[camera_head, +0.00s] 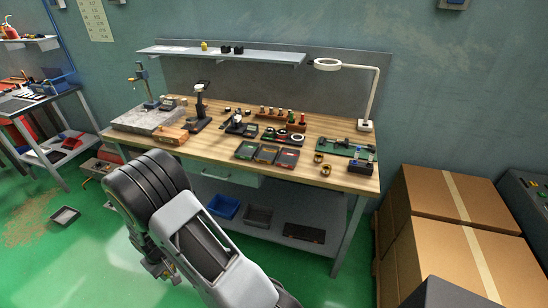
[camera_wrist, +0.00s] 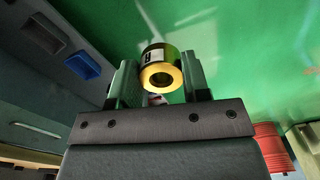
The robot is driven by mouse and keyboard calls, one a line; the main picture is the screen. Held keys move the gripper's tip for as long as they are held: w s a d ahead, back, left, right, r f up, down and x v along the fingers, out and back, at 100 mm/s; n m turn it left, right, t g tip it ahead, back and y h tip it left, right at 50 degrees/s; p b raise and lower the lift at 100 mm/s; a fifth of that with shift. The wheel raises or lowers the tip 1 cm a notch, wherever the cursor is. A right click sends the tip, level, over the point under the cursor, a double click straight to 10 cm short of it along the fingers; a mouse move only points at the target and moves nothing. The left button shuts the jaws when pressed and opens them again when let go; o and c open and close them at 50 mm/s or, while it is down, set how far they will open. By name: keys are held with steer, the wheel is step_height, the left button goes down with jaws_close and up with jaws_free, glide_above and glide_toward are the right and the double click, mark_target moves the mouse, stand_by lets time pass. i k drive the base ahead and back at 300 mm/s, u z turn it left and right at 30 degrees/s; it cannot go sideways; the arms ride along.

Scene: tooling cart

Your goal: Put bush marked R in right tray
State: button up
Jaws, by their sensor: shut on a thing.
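In the wrist view, my gripper (camera_wrist: 160,64) is shut on a brass-coloured bush (camera_wrist: 161,76), a short ring with a hole facing the camera. In the head view, my gripper (camera_head: 155,266) hangs low in front of the bench, over the green floor; the bush cannot be made out there. Three small dark trays stand side by side on the bench: left tray (camera_head: 246,151), middle tray (camera_head: 266,154) and right tray (camera_head: 287,159). The right one has a reddish inside.
The wooden bench top (camera_head: 220,147) carries a stone plate (camera_head: 145,118), a lamp (camera_head: 367,100) and several tools. Two brass-coloured rings (camera_head: 325,170) stand right of the trays. Blue and grey bins (camera_head: 224,206) sit on the lower shelf. Cardboard boxes (camera_head: 455,210) stand at the right.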

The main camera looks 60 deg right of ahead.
mark_target(267, 155)
steer(key=z, duration=1.45)
